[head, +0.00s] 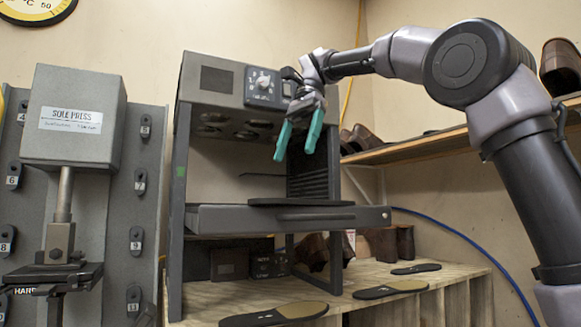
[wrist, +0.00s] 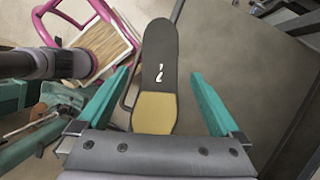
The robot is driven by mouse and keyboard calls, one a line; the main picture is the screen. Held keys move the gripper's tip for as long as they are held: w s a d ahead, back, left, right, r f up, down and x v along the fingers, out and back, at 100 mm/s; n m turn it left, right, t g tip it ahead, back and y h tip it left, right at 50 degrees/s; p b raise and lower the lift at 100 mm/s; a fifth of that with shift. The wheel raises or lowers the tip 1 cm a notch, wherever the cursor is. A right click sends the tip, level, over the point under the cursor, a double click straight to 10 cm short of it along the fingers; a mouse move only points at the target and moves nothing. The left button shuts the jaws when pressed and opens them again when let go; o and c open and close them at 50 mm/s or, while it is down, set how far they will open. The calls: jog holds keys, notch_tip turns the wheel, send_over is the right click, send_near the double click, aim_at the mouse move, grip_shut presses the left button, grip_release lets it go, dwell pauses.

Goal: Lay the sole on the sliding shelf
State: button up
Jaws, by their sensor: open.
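The sole (wrist: 160,62) is dark with a tan heel end and a white figure 2. In the head view the sole (head: 300,202) lies flat on the sliding shelf (head: 225,218), a dark tray pulled out of the grey machine. In the wrist view the shelf (wrist: 232,75) spreads to the right, and the sole lies along its edge, seeming to overhang it partly. My gripper (head: 298,152) is open and empty above the shelf, apart from the sole. In the wrist view its teal fingers (wrist: 161,73) stand either side of the sole, pointing towards it.
The machine frame (head: 180,200) has posts beside the shelf and a dial box (head: 262,87) above. Several other soles (head: 390,290) lie on the wooden bench (head: 455,275) below. A sole press (head: 70,120) stands left. A shoe shelf (head: 420,145) is behind my arm.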

aim_at(307, 203)
jog(key=x, duration=1)
jog(key=shift+f, duration=0.1)
jog(key=shift+c, duration=0.3)
